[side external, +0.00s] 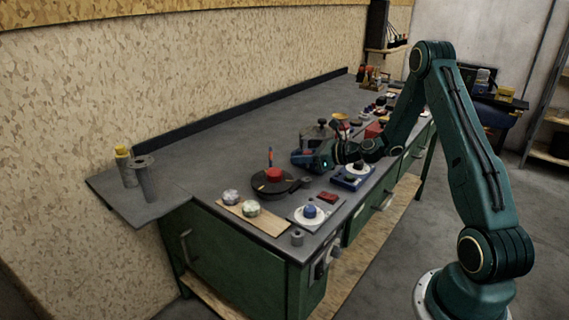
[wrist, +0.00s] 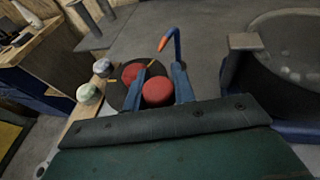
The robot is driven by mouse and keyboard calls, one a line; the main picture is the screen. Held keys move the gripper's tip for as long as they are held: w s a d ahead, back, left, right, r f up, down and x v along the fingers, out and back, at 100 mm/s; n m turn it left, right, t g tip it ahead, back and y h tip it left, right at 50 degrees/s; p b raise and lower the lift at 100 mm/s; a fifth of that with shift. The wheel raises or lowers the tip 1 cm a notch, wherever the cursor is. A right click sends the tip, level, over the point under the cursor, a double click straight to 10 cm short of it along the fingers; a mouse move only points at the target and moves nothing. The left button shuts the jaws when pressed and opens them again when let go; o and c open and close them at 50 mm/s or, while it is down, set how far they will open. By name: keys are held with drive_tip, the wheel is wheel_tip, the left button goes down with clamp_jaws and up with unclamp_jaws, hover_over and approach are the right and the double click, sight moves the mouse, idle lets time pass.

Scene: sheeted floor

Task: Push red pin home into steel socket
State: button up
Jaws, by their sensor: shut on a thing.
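My gripper (wrist: 160,78) is shut on a red round-ended piece (wrist: 157,92), which I take to be the red pin. Its lower part is hidden behind the gripper body. In the side external view my gripper (side external: 298,158) is low over the bench, and the pin cannot be made out there. I cannot tell for sure which piece is the steel socket. A short grey hollow cylinder (side external: 297,238) stands at the bench's near corner, away from my gripper.
A black round base with a red top (side external: 274,175) is close to my gripper. A blue hook with an orange tip (wrist: 171,38) rises nearby. Two pale knobs (side external: 231,196) sit on a wooden strip. A blue knob on a white plate (side external: 309,211) is near the front. The bench's back is clear.

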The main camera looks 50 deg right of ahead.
drive_tip(key=shift+f, duration=1.4)
drive_tip(key=shift+s+f, duration=0.1)
drive_tip(key=shift+f, duration=1.2)
idle(3.1)
drive_tip(key=shift+r, duration=0.2)
drive_tip(key=shift+r, duration=1.05)
idle(0.9)
